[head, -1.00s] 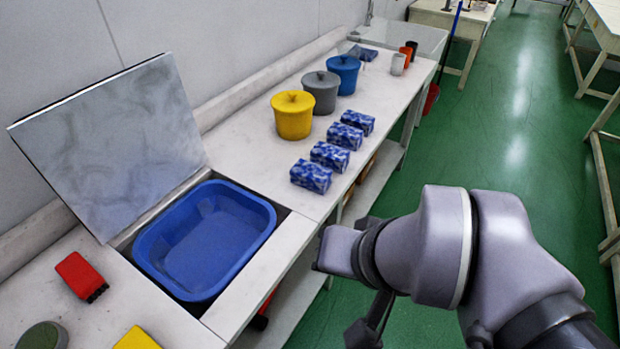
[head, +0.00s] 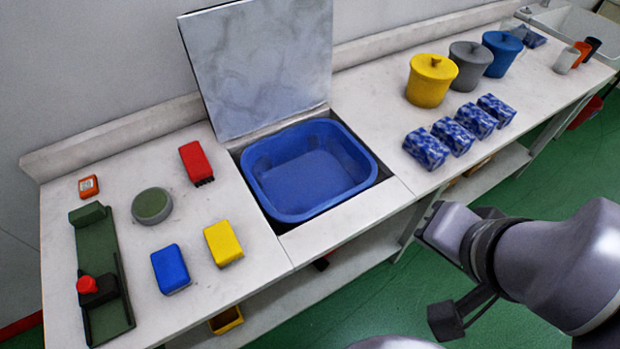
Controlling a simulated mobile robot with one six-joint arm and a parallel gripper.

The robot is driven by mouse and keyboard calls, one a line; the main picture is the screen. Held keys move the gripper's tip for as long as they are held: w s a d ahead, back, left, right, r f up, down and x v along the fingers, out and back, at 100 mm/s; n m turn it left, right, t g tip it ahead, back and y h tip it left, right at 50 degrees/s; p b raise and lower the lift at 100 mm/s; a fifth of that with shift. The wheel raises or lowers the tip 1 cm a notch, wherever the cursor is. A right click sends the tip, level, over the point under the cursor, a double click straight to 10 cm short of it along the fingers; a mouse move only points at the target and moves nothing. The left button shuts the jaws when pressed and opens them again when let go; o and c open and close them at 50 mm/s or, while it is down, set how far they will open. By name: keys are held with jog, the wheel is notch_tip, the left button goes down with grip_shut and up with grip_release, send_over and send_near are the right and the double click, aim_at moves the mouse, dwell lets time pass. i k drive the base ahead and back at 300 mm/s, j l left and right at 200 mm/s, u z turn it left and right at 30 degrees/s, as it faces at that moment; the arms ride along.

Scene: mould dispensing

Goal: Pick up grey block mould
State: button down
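No plainly grey block shows in the head view. Several blocks with a blue and white mottled pattern (head: 426,148) stand in a row on the right part of the bench. A red block (head: 196,163), a yellow block (head: 223,243) and a blue block (head: 171,269) lie on the left part. A grey lidded pot (head: 469,66) stands between a yellow pot (head: 431,81) and a blue pot (head: 502,53). My arm is at the lower right, in front of the bench. My gripper's fingers cannot be made out.
A blue basin (head: 310,210) sits sunk in the bench (head: 345,228) under a raised marbled lid (head: 258,75). A green device with a red knob (head: 103,288), a round grey-green disc (head: 152,206) and a small orange box (head: 89,186) lie left. Cups and a sink (head: 580,28) are far right.

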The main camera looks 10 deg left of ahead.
aim_at(420, 145)
jog(key=i+l+z, duration=0.1)
jog(key=i+l, duration=0.8)
jog(key=i, duration=0.35)
jog(key=l+z, duration=0.05)
